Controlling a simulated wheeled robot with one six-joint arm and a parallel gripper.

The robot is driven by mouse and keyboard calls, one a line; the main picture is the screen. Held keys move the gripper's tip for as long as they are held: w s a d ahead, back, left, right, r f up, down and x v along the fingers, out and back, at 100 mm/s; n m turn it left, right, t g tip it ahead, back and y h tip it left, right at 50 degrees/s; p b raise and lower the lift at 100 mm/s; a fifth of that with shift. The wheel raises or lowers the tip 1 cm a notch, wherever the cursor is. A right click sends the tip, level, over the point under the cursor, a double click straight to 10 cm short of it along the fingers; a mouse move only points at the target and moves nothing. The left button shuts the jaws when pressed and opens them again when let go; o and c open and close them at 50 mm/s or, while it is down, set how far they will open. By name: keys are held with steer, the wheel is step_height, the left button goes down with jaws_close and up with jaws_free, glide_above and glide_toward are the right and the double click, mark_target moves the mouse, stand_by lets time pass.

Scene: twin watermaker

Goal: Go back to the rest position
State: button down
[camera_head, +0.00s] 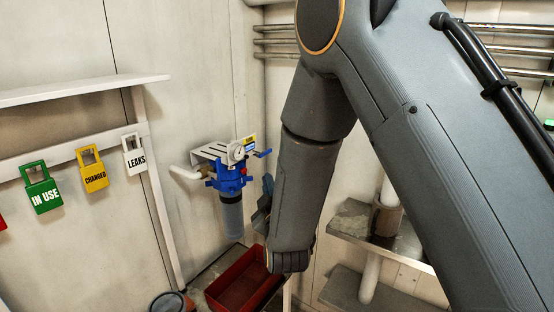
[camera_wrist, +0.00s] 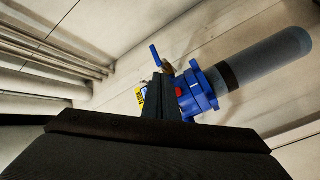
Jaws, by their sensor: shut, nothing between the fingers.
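My gripper (camera_wrist: 172,100) is shut and empty in the wrist view, its fingers pointing toward the blue filter housing (camera_wrist: 202,90). In the head view my arm reaches down the middle, and the gripper is mostly hidden behind my wrist, with a dark part showing at its left side. I cannot tell how far the fingers are from the housing.
A red bin (camera_head: 222,294) sits below the filter. Green (camera_head: 41,188), yellow (camera_head: 94,169) and white (camera_head: 134,155) tags hang from the rail under a white shelf (camera_head: 85,90) at left. Metal pipes (camera_head: 280,41) run along the back wall. A metal shelf (camera_head: 345,226) stands right of my wrist.

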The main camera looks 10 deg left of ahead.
steer(key=s+d+f+m+g+h+b, duration=0.15)
steer(key=d+f+m+g, duration=0.25)
steer(key=d, duration=0.6)
steer(key=d+f+m+g+h, duration=0.3)
steer(key=d+f+g, duration=0.1)
steer(key=d, duration=0.6)
steer(key=s+d+f+m+g+h, duration=0.1)
steer(key=s+d+m+g, duration=0.2)
steer(key=s+d, duration=0.5)
steer(key=s+d+f+m+g+h+b, duration=0.1)
steer(key=s+d+m+g, duration=0.3)
steer(key=s+d, duration=0.4)
steer(key=s+g, duration=0.1)
steer(key=s, duration=0.4)
steer(key=shift+s+d+f+b, duration=0.2)
steer(key=shift+s+d+b, duration=0.05)
steer(key=shift+d+b, duration=0.05)
steer(key=shift+h, duration=0.25)
